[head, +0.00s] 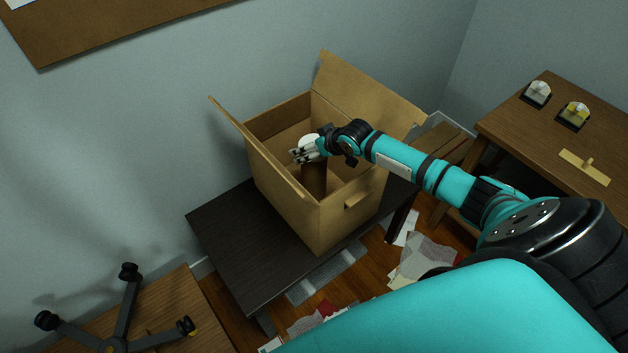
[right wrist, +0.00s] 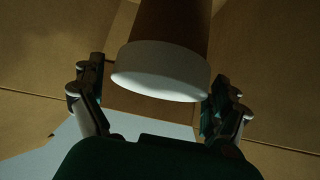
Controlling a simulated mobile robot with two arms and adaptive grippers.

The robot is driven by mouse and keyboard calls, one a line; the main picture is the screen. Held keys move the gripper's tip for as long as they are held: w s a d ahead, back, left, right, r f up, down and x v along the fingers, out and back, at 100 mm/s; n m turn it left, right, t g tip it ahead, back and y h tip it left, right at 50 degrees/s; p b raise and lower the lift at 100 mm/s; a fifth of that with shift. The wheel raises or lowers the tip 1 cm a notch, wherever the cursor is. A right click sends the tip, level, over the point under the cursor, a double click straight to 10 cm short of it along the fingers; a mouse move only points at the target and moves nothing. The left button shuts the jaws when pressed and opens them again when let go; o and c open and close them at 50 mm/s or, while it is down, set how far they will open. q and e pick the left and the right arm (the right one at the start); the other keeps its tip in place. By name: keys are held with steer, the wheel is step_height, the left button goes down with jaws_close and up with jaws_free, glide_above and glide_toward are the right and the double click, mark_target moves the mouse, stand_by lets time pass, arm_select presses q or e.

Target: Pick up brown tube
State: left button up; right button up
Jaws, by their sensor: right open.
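The brown tube (head: 314,181) with a white end cap (head: 309,141) stands inside an open cardboard box (head: 290,198). My right gripper (head: 305,152) reaches into the box at the top of the tube. In the right wrist view the tube (right wrist: 172,25) and its white cap (right wrist: 160,75) lie between the two spread fingers of my right gripper (right wrist: 158,95). The gripper is open, with a visible gap on the left; the right finger is close to the cap. The tube's lower end is hidden by the box wall. My left gripper is not in view.
The box stands on a dark table (head: 235,240) with its flaps raised around the opening. A wooden desk (head: 530,130) with small items is at the right. Papers (head: 425,255) lie on the floor. An upturned chair base (head: 115,340) is at lower left.

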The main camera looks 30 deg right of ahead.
steer(key=c, duration=1.5)
steer(key=shift+c, duration=0.2)
steer(key=shift+r, duration=0.2)
